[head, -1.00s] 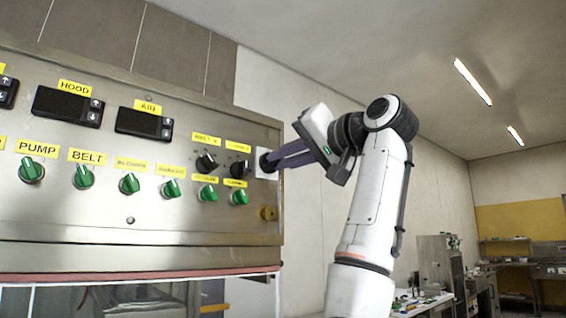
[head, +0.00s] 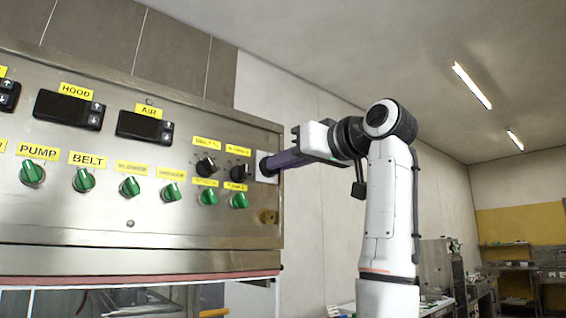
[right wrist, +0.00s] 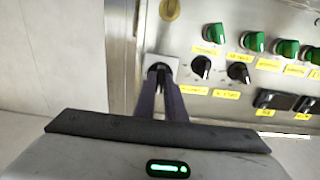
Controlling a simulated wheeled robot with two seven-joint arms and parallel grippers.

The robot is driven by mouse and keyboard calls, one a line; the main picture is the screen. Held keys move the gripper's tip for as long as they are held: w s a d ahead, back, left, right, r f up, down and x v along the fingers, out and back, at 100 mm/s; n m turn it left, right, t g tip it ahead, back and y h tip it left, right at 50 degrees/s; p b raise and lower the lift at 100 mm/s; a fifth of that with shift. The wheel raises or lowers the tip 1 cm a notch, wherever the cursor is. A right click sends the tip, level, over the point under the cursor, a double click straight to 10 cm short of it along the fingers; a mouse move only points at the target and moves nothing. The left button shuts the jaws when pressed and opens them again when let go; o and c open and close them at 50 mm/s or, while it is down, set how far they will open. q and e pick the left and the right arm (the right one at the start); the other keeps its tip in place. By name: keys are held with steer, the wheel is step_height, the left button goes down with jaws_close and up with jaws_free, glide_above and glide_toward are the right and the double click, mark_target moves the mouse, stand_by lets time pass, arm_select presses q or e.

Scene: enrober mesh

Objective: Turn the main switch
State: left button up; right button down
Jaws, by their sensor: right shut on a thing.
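The main switch, a dark rotary knob on a pale square plate (head: 273,178), sits at the right end of the steel control panel. My right gripper (head: 270,165) reaches it from the right, with its long purple fingers closed on the knob. In the right wrist view the fingertips (right wrist: 159,75) meet at the dark knob in front of the pale plate (right wrist: 173,64). The fingers hide most of the knob, so I cannot tell its exact angle. My left gripper is not in view.
Black knobs (head: 206,166) and green knobs (head: 83,180) with yellow labels are left of the switch. A yellow round fitting (head: 268,216) is below it. Black displays (head: 145,126) are higher up.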

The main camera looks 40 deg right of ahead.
stand_by(0.5)
steer(key=c, duration=1.8)
jaws_free()
steer(key=s+b, duration=0.1)
steer(key=s, duration=0.2)
steer(key=s+b, duration=0.1)
steer(key=s, duration=0.3)
steer(key=s+b, duration=0.1)
steer(key=s, duration=0.2)
steer(key=shift+s+d, duration=0.2)
steer(key=shift+d, duration=0.2)
steer(key=shift+f, duration=0.1)
